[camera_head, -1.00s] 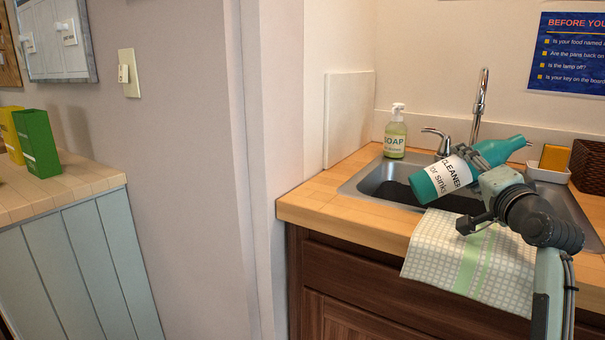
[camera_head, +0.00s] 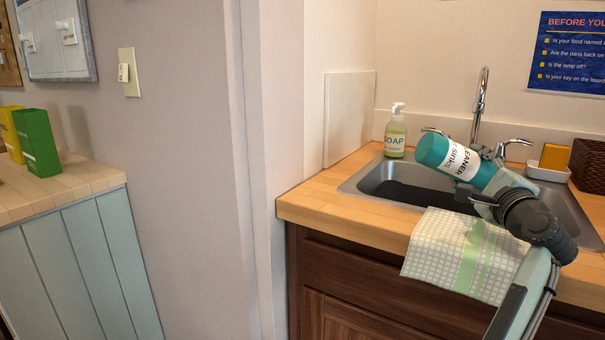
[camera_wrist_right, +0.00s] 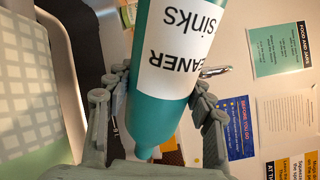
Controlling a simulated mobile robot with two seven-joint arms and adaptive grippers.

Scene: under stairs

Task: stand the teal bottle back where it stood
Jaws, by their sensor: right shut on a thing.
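The teal bottle (camera_head: 437,152) has a white label reading "CLEANER" and "sinks". My right gripper (camera_head: 487,170) is shut on it and holds it above the sink (camera_head: 352,188). The bottle is strongly tilted, with its base up and to the left; its neck end is hidden behind the gripper in the head view. In the right wrist view the bottle (camera_wrist_right: 158,115) lies between the two fingers of the right gripper (camera_wrist_right: 160,95), its narrowing end towards the palm. My left gripper is not in view.
A green soap bottle (camera_head: 395,135) stands at the sink's back left corner. The tap (camera_head: 480,100) rises behind the held bottle. A sponge (camera_head: 554,157) sits in a white dish at the right. A checked towel (camera_head: 440,248) hangs over the counter front. The left counter corner (camera_head: 310,198) is clear.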

